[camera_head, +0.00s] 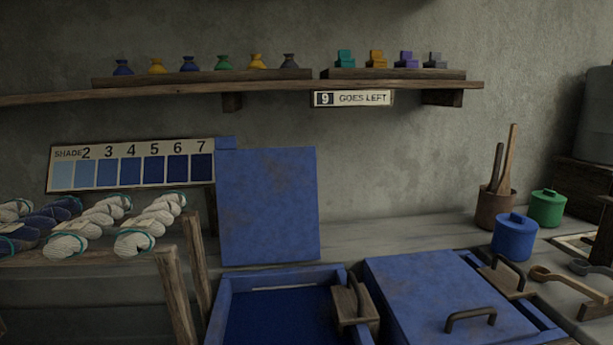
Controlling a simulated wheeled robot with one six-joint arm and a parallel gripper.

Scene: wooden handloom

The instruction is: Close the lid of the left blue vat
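The left blue vat (219,312) stands at the bottom centre, full of dark blue liquid or a dark blue interior. Its blue lid (267,205) stands upright at the vat's back edge, so the vat is open. A wooden block with a dark handle (351,303) sits at the vat's right rim. To the right, a second blue vat has its flat lid (432,290) down, with a dark bar handle (470,317) near the front. My gripper does not show in this view.
Yarn skeins (145,232) lie on a wooden rack left of the vat, with posts (176,295) close to it. A blue pot (515,237), green pot (547,208) and wooden ladle (565,278) are at right. A shelf (270,87) with small bottles runs above the upright lid.

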